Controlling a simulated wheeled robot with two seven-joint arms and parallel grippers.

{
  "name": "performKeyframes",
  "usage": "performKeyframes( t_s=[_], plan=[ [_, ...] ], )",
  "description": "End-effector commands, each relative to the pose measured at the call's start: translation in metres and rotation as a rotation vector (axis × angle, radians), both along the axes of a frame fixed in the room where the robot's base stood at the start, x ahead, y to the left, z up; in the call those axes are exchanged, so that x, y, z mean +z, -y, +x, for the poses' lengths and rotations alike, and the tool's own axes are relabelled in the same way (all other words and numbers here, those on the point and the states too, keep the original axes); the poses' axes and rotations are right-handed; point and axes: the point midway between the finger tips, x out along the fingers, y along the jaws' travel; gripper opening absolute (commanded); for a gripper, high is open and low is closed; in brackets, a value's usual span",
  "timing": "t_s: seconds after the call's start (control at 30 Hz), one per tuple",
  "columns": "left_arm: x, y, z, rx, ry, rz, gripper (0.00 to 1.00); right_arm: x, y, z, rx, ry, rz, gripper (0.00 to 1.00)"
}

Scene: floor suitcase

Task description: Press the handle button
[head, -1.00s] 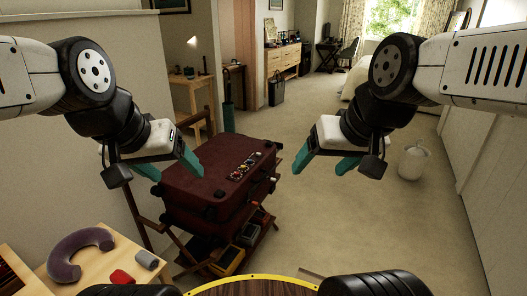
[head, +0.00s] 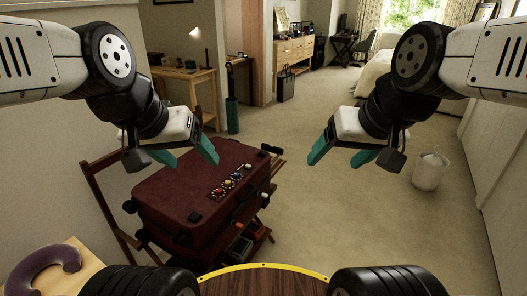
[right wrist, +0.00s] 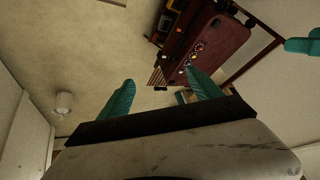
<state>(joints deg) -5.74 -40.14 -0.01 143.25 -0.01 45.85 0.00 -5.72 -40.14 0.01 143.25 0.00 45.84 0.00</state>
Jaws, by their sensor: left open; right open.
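A dark red suitcase (head: 165,195) lies flat on a wooden folding rack (head: 100,195), left of centre in the head view. A row of small coloured round pieces (head: 232,183) sits on its top. The suitcase also shows at the top of the right wrist view (right wrist: 222,45). I cannot make out a handle button. My left gripper (head: 188,160) is open and empty, over the suitcase's far part in the picture. My right gripper (head: 341,160) is open and empty, right of the suitcase over bare carpet. Its two teal fingers show apart in the right wrist view (right wrist: 160,92).
A small table with a purple neck pillow (head: 40,272) is at the lower left. A white bin (head: 428,171) stands on the right near the wall. A wooden desk (head: 180,73) stands behind the suitcase. Carpet right of the suitcase is free.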

Motion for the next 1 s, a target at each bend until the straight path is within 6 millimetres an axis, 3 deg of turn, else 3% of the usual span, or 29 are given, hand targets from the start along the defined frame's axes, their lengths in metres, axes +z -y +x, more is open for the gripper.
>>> performKeyframes(
  t_s=[0.03, 0.37, 1.0],
  plan=[
    [0.0000, 0.0000, 0.0000, 0.000, 0.000, 0.000, 0.72, 0.0000, 0.0000, 0.0000, 0.000, 0.000, 0.000, 0.64],
    [-0.0001, 0.0000, 0.0001, 0.000, 0.000, 0.000, 0.72, -0.0001, 0.0000, 0.0001, 0.000, 0.000, 0.000, 0.00],
    [-0.0002, 0.0000, 0.0001, 0.000, -0.001, 0.000, 0.72, -0.0001, 0.0000, 0.0001, 0.000, 0.000, 0.000, 0.00]
  ],
)
